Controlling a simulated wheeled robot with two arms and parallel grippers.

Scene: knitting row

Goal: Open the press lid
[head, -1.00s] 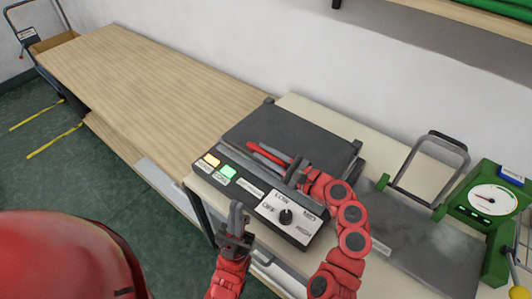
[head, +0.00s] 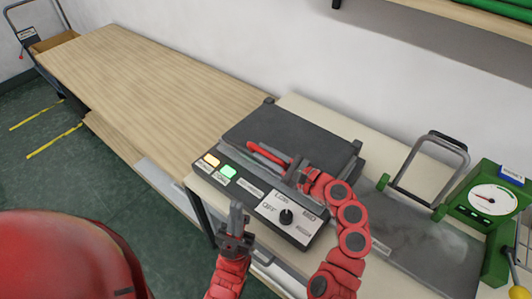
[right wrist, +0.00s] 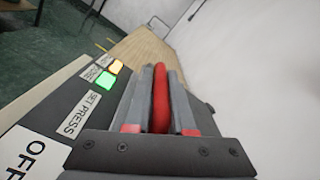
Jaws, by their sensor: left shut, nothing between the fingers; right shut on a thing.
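The press (head: 240,185) sits on the table with its dark grey lid (head: 285,128) lying down flat. A red handle (head: 256,148) runs along the lid's front edge. My right gripper (head: 276,156) is shut on the red handle. In the right wrist view the handle (right wrist: 161,98) shows between the two grey fingers. My left gripper (head: 236,212) is shut and empty, in front of the press and apart from it. The press's front panel has a lit orange button (head: 211,160), a lit green button (head: 227,171) and a black dial (head: 286,217).
A long wooden table (head: 150,85) stretches to the left, with its top clear. A green device with a round gauge (head: 493,200) and a metal frame handle (head: 430,165) stand at the right. A white wall (head: 230,40) rises behind. A cart (head: 45,40) stands at the far left.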

